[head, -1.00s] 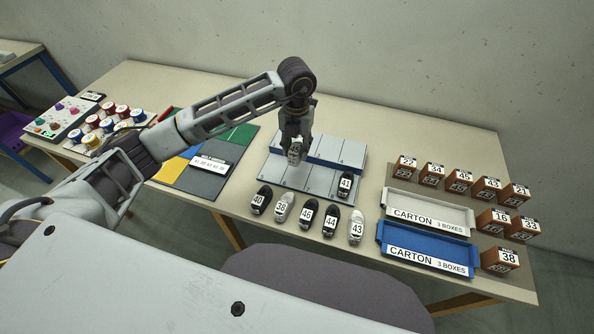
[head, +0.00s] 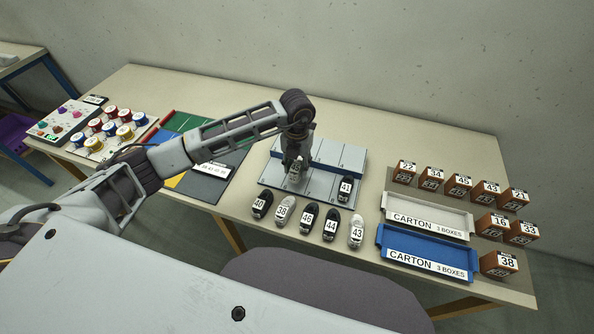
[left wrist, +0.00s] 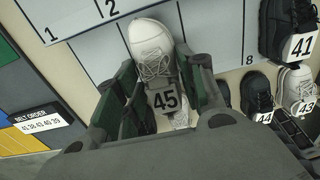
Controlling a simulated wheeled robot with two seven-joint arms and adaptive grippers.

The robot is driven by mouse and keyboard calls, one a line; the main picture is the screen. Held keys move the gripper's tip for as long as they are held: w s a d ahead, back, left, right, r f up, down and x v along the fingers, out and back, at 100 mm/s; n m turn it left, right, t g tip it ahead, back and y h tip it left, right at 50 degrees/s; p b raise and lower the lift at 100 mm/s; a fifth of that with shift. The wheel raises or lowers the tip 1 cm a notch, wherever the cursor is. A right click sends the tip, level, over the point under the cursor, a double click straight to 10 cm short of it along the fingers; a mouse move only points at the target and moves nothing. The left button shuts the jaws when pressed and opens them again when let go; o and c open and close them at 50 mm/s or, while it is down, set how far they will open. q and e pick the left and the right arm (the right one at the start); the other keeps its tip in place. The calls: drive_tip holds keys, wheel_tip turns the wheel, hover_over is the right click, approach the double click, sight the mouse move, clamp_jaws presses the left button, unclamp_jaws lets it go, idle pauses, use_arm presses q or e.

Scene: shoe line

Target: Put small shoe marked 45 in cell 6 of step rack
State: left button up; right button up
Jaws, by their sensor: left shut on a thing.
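In the left wrist view the shoe (left wrist: 154,50) sits between the green-lined fingers of the gripper (left wrist: 160,100), toe pointing up the picture. The grey step rack (head: 340,155) has an upper and a lower row of numbered cells. The shoe is over the lower row, in its left half; whether it touches the cell floor I cannot tell. Numbers 1, 2 and 8 show in the wrist view. My right gripper is not in view.
A black shoe marked 41 (head: 345,189) stands at the lower row's right end. Shoes 40, 38, 46, 44 (head: 331,224) and 43 line up in front of the rack. Carton trays (head: 425,252) and boxes are at right; a coloured board (head: 205,187) is at left.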

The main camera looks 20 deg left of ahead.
use_arm(q)
drive_tip(key=shift+f, duration=1.55)
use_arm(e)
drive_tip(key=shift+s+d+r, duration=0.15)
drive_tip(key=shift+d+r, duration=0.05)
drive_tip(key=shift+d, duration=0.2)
use_arm(q)
drive_tip(key=shift+f, duration=0.15)
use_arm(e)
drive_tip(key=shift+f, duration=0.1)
use_arm(q)
drive_tip(key=o, duration=1)
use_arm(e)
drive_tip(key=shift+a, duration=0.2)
